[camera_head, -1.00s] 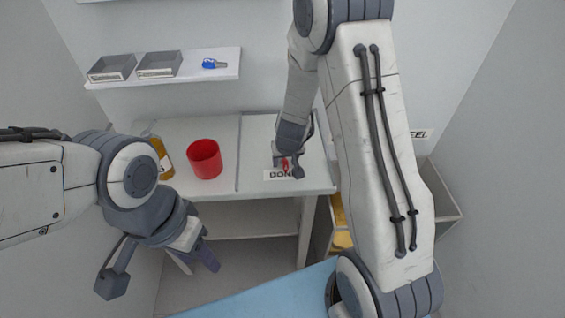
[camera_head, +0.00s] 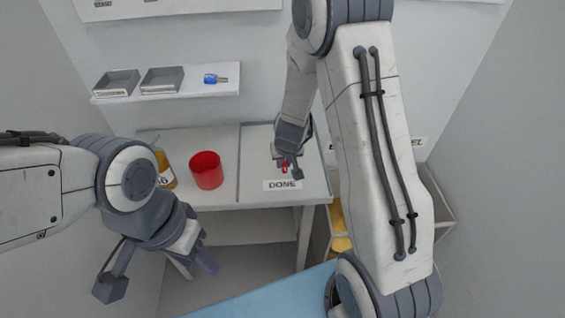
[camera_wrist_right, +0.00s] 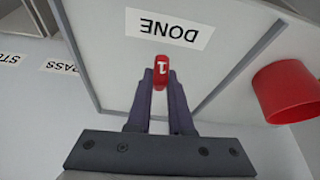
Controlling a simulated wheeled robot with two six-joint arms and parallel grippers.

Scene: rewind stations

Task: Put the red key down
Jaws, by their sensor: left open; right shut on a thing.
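The red key (camera_wrist_right: 161,72) is between the fingertips of my right gripper (camera_wrist_right: 160,82), which is shut on it. In the head view the red key (camera_head: 284,168) shows as a small red patch at my right gripper (camera_head: 288,170), just behind the white DONE label (camera_head: 283,185). The label also shows in the right wrist view (camera_wrist_right: 169,29), beyond the key. The key is over or on the right part of the table; I cannot tell whether it touches the surface. My left gripper (camera_head: 155,278) is open and empty, in front of the table at the lower left.
A red cup (camera_head: 206,171) stands on the table left of a raised divider (camera_head: 239,165), with an amber bottle (camera_head: 164,168) farther left. A wall shelf (camera_head: 165,90) holds two grey trays and a blue key (camera_head: 215,79). A bin with yellow contents (camera_head: 340,243) is right of the table.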

